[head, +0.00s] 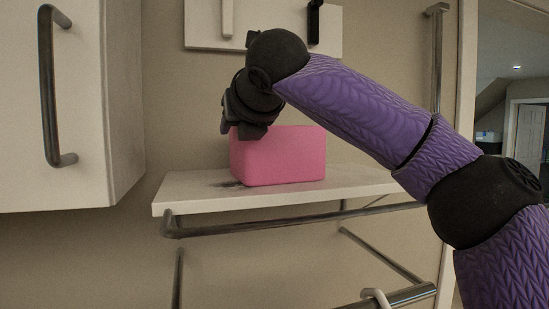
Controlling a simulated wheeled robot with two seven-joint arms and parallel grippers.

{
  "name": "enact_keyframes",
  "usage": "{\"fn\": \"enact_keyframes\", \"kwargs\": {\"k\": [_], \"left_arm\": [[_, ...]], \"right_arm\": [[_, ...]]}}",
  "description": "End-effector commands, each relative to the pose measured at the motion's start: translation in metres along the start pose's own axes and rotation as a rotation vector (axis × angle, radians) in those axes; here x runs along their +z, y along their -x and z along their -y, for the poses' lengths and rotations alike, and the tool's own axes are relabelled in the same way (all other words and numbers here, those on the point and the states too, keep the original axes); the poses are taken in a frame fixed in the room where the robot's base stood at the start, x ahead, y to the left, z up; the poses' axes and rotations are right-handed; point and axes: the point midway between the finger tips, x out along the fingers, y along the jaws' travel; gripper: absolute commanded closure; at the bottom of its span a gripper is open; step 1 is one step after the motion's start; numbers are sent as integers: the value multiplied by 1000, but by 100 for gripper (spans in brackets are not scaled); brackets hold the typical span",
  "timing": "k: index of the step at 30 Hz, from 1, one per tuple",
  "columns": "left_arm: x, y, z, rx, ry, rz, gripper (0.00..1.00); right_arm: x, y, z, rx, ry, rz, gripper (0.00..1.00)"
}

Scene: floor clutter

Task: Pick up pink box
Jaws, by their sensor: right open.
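The pink box (285,158) sits upright on a white wall shelf (185,188) in the middle of the head view. My right arm comes in from the right. Its right gripper (240,127) is at the box's upper left corner, in front of part of its top edge. The gripper is open, but its fingertips are mostly hidden behind the wrist, and I cannot tell whether they touch the box. My left gripper is not in view.
A white cabinet (70,110) with a metal handle stands at the left. A white hook board (215,30) hangs above. Metal rails (290,218) run under the shelf. A doorway (525,130) opens at the far right. The shelf's left end is bare apart from a dark mark.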

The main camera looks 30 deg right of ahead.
Motion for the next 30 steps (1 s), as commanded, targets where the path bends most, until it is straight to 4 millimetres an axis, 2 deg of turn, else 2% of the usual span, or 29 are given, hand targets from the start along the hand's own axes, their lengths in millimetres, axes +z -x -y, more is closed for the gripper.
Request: {"fn": "enact_keyframes", "kwargs": {"k": [7, 12, 14, 30], "left_arm": [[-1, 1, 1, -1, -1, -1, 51], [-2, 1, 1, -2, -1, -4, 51], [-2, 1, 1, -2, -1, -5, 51], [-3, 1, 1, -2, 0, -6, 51]], "right_arm": [[0, -5, 0, 0, 0, 1, 53], [0, -4, 0, 0, 0, 1, 89], [0, -4, 0, 0, 0, 1, 100], [0, -4, 0, 0, 0, 1, 100]]}}
